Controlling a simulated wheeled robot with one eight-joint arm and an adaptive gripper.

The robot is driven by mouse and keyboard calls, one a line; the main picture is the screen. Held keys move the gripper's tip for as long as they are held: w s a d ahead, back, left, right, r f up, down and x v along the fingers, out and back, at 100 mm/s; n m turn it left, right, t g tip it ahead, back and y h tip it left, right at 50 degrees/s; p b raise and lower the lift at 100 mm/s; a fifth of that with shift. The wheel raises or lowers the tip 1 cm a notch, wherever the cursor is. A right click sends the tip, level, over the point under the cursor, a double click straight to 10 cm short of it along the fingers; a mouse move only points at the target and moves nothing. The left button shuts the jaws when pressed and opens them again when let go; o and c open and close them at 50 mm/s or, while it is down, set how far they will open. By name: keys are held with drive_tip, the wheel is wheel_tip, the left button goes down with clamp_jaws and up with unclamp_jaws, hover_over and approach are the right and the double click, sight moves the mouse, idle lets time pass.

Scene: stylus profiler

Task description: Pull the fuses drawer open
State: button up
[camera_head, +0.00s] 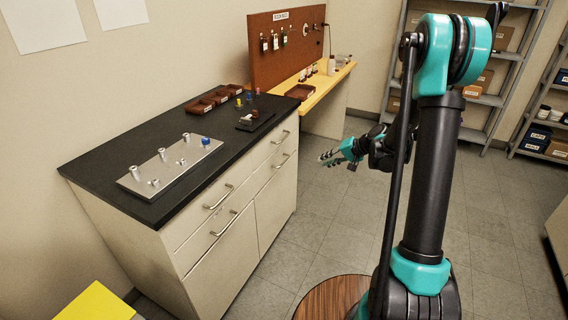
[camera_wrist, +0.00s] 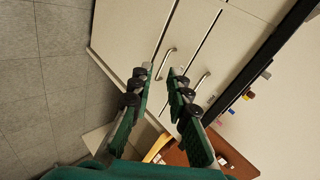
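The cabinet (camera_head: 238,227) under the black worktop has several drawers with bar handles, all shut. On its right half are an upper handle (camera_head: 281,138) and a lower handle (camera_head: 281,161); on its left half are another upper handle (camera_head: 218,198) and lower handle (camera_head: 224,224). No readable label shows which is the fuses drawer. My gripper (camera_head: 327,157) is in front of the cabinet's right end, apart from it. In the wrist view my gripper (camera_wrist: 162,74) is open and empty. One handle (camera_wrist: 165,64) appears ahead between the fingertips, another handle (camera_wrist: 202,80) to the right.
On the worktop (camera_head: 90,170) are a metal plate (camera_head: 172,166) with posts, brown trays (camera_head: 213,99) and a small dark device (camera_head: 254,121). A yellow bench (camera_head: 325,88) with a pegboard (camera_head: 288,48) stands beyond.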

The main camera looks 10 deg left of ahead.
drive_tip(key=w+a+f+y, duration=0.25)
drive_tip(key=w+f, duration=0.25)
drive_tip(key=w, duration=0.3)
drive_tip(key=m+t+y, duration=0.1)
drive_tip(key=m+y, duration=0.1)
drive_tip(key=y, duration=0.1)
approach(284, 161)
drive_tip(key=x, duration=1)
drive_tip(key=shift+w+f, duration=0.15)
drive_tip(key=shift+f, duration=0.1)
clamp_jaws()
